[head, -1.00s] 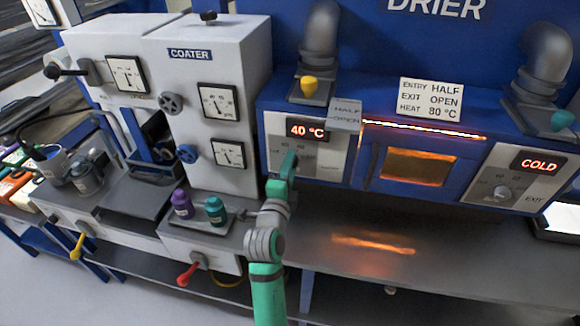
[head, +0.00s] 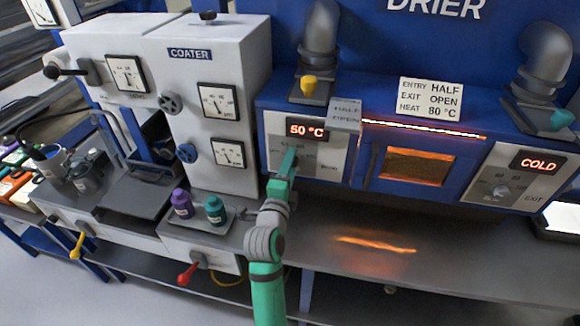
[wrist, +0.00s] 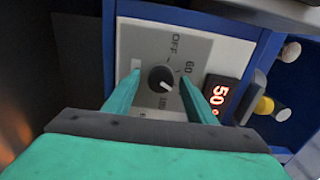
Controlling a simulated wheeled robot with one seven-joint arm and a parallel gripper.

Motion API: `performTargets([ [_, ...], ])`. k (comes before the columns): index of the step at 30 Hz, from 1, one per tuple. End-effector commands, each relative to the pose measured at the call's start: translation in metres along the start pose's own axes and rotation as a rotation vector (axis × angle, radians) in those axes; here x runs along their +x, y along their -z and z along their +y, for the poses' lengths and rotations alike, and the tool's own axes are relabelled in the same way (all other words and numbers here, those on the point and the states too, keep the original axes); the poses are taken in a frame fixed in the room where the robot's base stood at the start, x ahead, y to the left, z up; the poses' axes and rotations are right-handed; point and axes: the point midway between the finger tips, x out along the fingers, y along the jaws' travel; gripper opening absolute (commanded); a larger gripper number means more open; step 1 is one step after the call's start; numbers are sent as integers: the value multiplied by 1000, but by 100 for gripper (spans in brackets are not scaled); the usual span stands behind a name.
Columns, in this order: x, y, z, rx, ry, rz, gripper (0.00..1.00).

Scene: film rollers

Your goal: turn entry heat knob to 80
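The entry heat knob (wrist: 161,79) is a round dark knob with a pale pointer mark on a light panel, seen in the wrist view. The dial around it shows OFF and 60; another number is partly readable. The entry display (head: 307,130) reads 50 °C in red, and it also shows in the wrist view (wrist: 221,99). My gripper (wrist: 159,77) has its two green fingers apart, one on each side of the knob, with visible gaps. In the head view my gripper (head: 289,158) is at the panel under the display and hides the knob.
A card (head: 430,98) reads entry half, exit open, heat 80 °C. Purple (head: 182,204) and teal (head: 215,210) bottles stand left of my arm.

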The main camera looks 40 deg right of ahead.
Motion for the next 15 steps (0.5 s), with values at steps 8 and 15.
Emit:
performTargets([
  [8,-22,-1,0,-1,1,-2,51],
  [15,-67,-1,1,-3,0,-2,51],
])
